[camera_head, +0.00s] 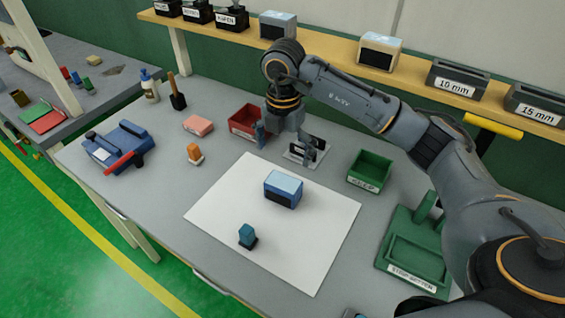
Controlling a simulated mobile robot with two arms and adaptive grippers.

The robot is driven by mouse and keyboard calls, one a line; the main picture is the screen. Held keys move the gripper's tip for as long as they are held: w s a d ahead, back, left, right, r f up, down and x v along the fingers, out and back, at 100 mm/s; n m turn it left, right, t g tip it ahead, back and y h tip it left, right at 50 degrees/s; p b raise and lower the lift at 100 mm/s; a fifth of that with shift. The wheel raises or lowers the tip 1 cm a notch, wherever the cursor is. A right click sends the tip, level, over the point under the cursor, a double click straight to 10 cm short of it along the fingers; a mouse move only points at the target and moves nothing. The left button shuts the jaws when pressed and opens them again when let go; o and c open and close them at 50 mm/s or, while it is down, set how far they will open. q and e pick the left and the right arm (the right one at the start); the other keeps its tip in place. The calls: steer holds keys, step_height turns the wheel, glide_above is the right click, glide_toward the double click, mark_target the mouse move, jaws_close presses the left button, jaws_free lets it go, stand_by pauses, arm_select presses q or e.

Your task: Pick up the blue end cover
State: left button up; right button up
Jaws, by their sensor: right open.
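Two blue pieces stand apart on the white sheet (225,205). One is a larger blue block (283,188) with a pale top and a dark front, near the sheet's middle. The other is a small upright blue piece (247,235) on a dark base, nearer the front. I cannot tell for sure which is the end cover. My right gripper (284,143) is open, pointing down behind the sheet's far edge, beyond both pieces and touching neither. My left gripper is not in view.
A red bin (244,118), a grey plate with dark upright parts (305,152) and a green bin (370,170) stand near the gripper. A green tray (412,245) is at the right. An orange piece (194,152) and a blue tool case (120,142) are at left. A shelf (330,55) runs behind.

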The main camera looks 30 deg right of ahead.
mark_target(283, 182)
steer(key=f, duration=0.1)
steer(key=f+p, duration=0.1)
steer(key=shift+s+a+f, duration=0.3)
steer(key=shift+s, duration=0.05)
step_height(283, 182, down, 3)
steer(key=shift+s+p, duration=0.15)
steer(key=shift+p, duration=0.2)
steer(key=f, duration=0.2)
steer(key=f+p, duration=0.1)
steer(key=shift+w+d+f, duration=0.1)
steer(key=shift+w, duration=0.15)
step_height(283, 182, down, 4)
steer(key=shift+w+d+r+p, duration=0.1)
steer(key=shift+d+r+p, duration=0.1)
steer(key=shift+p, duration=0.6)
steer(key=shift+f, duration=0.4)
steer(key=c, duration=1.1)
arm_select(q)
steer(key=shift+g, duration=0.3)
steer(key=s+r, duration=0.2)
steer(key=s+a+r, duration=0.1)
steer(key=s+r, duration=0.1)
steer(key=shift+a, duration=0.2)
